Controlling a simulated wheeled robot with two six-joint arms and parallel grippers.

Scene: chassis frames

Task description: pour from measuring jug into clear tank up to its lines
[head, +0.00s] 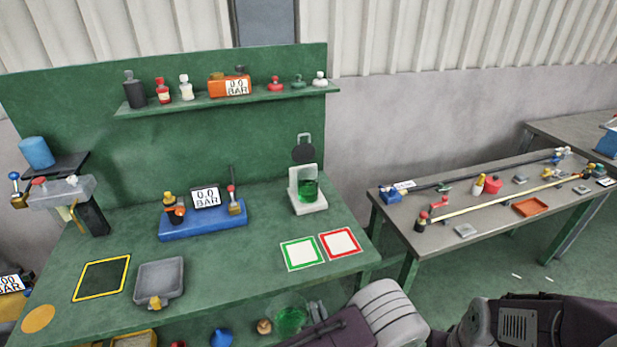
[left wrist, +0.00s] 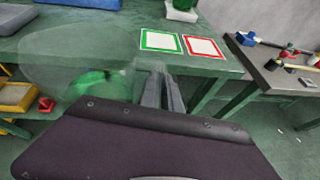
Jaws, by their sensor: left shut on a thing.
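The measuring jug (head: 290,317) is clear with green liquid low inside. It is at the bench's front edge in the head view and large and see-through at left in the left wrist view (left wrist: 60,55). My left gripper (head: 316,309) is shut on the jug's right side; its fingers (left wrist: 162,88) also show in the left wrist view. A clear vessel with green liquid, apparently the clear tank (head: 308,189), stands on a white stand at the back right of the bench, apart from the jug. Its lines are too small to see. My right gripper is not in view.
Green-framed (head: 302,253) and red-framed (head: 340,243) white squares lie bare in front of the stand. A blue gauge block (head: 203,222) is left of it, a grey tray (head: 159,281) at front left. A shelf (head: 225,100) hangs above. A second table (head: 480,205) stands right.

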